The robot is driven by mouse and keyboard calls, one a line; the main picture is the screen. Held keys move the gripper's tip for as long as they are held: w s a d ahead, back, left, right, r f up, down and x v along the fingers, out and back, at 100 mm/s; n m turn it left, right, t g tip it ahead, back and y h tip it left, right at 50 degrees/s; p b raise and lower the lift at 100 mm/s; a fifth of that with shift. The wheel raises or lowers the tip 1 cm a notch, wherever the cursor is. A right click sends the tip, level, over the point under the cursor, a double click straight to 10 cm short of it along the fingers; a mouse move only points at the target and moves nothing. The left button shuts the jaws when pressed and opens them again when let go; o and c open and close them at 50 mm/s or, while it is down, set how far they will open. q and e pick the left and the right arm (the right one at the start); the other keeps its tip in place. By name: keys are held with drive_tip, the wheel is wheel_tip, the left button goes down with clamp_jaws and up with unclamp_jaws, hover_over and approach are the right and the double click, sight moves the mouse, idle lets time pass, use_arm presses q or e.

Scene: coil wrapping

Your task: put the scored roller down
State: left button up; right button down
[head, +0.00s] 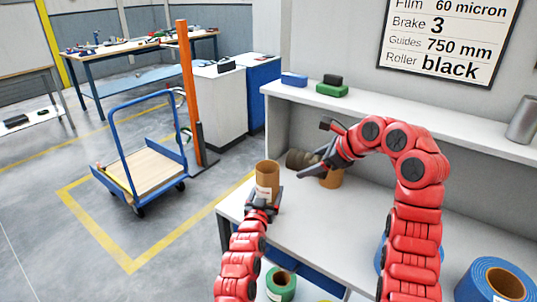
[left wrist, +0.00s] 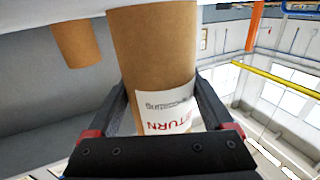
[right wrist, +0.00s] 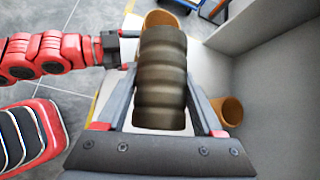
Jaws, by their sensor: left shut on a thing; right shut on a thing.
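The scored roller (head: 300,158), dark with several grooves around it, is between the fingers of my right gripper (head: 320,165). It fills the jaws in the right wrist view (right wrist: 160,80). It is over the bench near the back wall; I cannot tell whether it touches the top. My left gripper (head: 263,198) is shut on an upright brown cardboard tube (head: 267,174) at the bench's left end. The left wrist view shows this tube (left wrist: 152,50) with a white label marked "RETURN". The fingers partly hide both held things.
Another brown tube (head: 333,179) stands on the bench (head: 330,222) behind my right gripper. A shelf (head: 400,122) runs above the bench's back. A blue roll (head: 495,283) and a green roll (head: 281,283) are in front. The middle of the bench top is clear.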

drive_tip(key=w+a+f, duration=0.3)
drive_tip(key=w+a, duration=0.6)
drive_tip(key=a, duration=0.1)
drive_tip(key=shift+a, duration=0.15)
idle(0.4)
drive_tip(key=shift+f, duration=0.3)
unclamp_jaws()
